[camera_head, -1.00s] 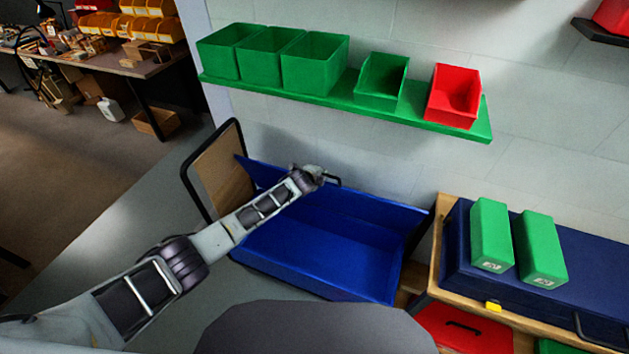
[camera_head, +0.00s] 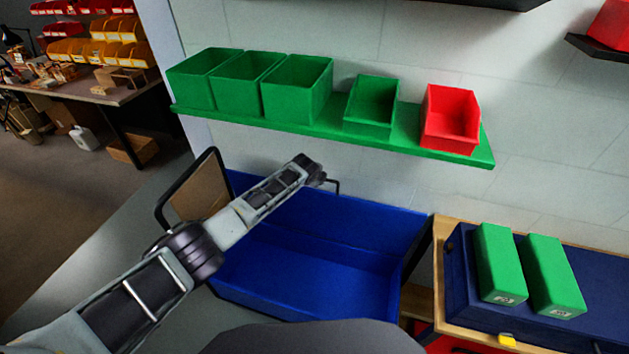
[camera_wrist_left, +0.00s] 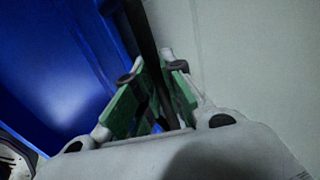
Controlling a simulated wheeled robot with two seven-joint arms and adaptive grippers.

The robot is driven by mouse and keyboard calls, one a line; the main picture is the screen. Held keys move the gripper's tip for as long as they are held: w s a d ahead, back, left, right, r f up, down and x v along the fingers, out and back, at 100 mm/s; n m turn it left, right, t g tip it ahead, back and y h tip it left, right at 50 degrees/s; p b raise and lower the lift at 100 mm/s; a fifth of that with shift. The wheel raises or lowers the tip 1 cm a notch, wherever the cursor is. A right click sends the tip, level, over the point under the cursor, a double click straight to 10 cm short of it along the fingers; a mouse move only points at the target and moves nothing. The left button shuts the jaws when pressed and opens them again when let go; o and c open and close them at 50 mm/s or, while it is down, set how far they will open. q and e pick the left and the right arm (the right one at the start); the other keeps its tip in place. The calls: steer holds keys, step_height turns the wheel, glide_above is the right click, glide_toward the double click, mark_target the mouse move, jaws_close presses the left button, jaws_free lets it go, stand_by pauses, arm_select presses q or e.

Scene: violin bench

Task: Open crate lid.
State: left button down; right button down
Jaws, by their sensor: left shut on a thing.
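The large blue crate (camera_head: 310,265) stands open below the shelf, and I see into its empty inside. A blue panel (camera_head: 375,222) stands up along its back by the wall; I cannot tell whether this is the lid. A thin black handle (camera_head: 335,183) shows at its top edge. My left gripper (camera_head: 320,179) is at this handle, its fingertips mostly hidden by the wrist. In the left wrist view, its green-padded fingers (camera_wrist_left: 152,98) are shut on a dark bar (camera_wrist_left: 144,42), with blue crate surface (camera_wrist_left: 60,70) to the left. My right gripper is not in view.
A green shelf (camera_head: 410,143) with green bins (camera_head: 297,92) and a red bin (camera_head: 450,118) hangs above the crate. A dark blue case (camera_head: 460,275) with two green boxes (camera_head: 500,265) lies to the right. A black-framed board (camera_head: 195,187) stands to the left.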

arm_select(q)
steer(key=shift+w+d, duration=0.1)
steer(key=shift+w, duration=0.1)
stand_by(0.3)
steer(key=c, duration=1.5)
jaws_free()
steer(key=shift+s+r, duration=0.1)
steer(key=shift+r, duration=0.05)
steer(key=v, duration=1.1)
steer(key=shift+r, duration=0.25)
steer(key=shift+s, duration=0.1)
